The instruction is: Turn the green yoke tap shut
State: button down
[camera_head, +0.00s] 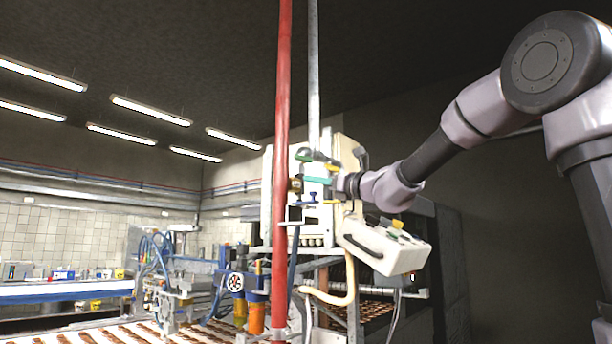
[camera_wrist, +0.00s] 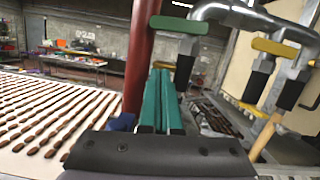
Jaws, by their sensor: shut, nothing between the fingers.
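The green yoke tap shows as a flat green handle (camera_wrist: 180,25) on a dark body, at the top centre of the wrist view, on a grey metal pipe. In the head view the green handle (camera_head: 305,155) is small, near the top of the cream machine. My gripper (camera_wrist: 160,72) has teal fingers lying close together with nothing between them. In the wrist view the fingertips are below and slightly left of the green handle, with a visible gap. In the head view my gripper (camera_head: 305,180) is just below the handle. The exact depth between them is unclear.
A red vertical pipe (camera_head: 283,120) stands close to the left of the fingers. Yellow-handled taps (camera_wrist: 276,47) are to the right on the pipework. A blue part (camera_wrist: 122,122) is left of the fingers. A conveyor (camera_wrist: 45,110) with rows of brown pieces runs at left.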

jog(key=v, duration=0.6)
jog(key=shift+s, duration=0.2)
jog(key=c, duration=1.5)
grip_release()
jog(key=shift+s+d+f, duration=0.1)
jog(key=shift+s+d, duration=0.1)
jog(key=shift+d, duration=0.15)
jog(key=o, duration=0.5)
jog(key=shift+s+d+n, duration=0.1)
jog(key=shift+s+n, duration=0.05)
jog(key=shift+n, duration=0.15)
jog(key=shift+o, duration=1.2)
jog(key=r+n, duration=0.1)
jog(key=n, duration=0.1)
jog(key=r+n+g, duration=0.1)
jog(key=n, duration=0.1)
jog(key=r+n, duration=0.1)
jog(key=n, duration=0.1)
jog(key=shift+s+a+r+g, duration=0.15)
jog(key=shift+s+a+g, duration=0.05)
jog(key=shift+a+g, duration=0.1)
jog(key=n+h, duration=0.2)
jog(key=n, duration=0.7)
send_near(300, 157)
jog(key=v, duration=0.2)
jog(key=n, duration=0.2)
jog(key=x, duration=1)
jog(key=shift+w+a, duration=0.25)
jog(key=shift+a, duration=0.05)
